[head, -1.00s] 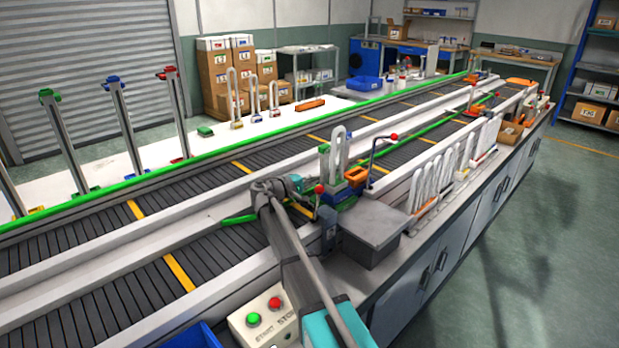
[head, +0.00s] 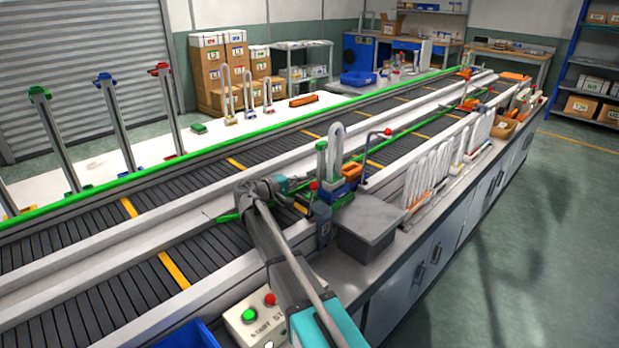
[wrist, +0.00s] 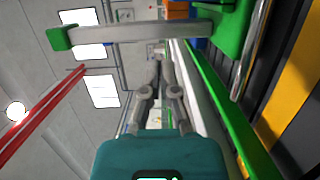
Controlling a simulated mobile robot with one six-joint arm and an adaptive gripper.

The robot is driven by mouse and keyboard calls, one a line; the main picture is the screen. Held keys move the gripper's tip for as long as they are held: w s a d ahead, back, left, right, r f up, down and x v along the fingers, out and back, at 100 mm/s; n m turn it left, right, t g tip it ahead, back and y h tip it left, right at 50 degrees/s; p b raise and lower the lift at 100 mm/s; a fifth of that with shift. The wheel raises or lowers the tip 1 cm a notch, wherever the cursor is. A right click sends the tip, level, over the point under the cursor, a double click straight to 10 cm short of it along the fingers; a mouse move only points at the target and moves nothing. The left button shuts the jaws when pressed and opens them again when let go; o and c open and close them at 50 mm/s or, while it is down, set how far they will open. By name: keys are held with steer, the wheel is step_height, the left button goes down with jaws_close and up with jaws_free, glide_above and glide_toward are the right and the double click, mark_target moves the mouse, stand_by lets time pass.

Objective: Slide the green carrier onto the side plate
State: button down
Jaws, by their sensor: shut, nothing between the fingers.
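A green upright piece (head: 322,165), likely the green carrier, stands beside a pale loop (head: 335,145) at the middle of the line. Blue (head: 345,188) and orange (head: 352,171) blocks sit beside it. My gripper (head: 306,186) is just left of this group, above the near belt. In the wrist view my gripper (wrist: 158,66) is shut and empty. A grey bar with a green end (wrist: 61,38) crosses beyond the fingers towards a green part (wrist: 232,28) at upper right. I cannot tell which surface is the side plate.
A red-knobbed lever (head: 388,132) stands right of the group. A grey box (head: 370,218) and a row of white loops (head: 425,182) are at the near edge. A start-stop box (head: 255,325) is near my arm. A green strip (wrist: 225,110) runs beside the gripper.

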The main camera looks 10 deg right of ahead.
steer(key=v, duration=0.8)
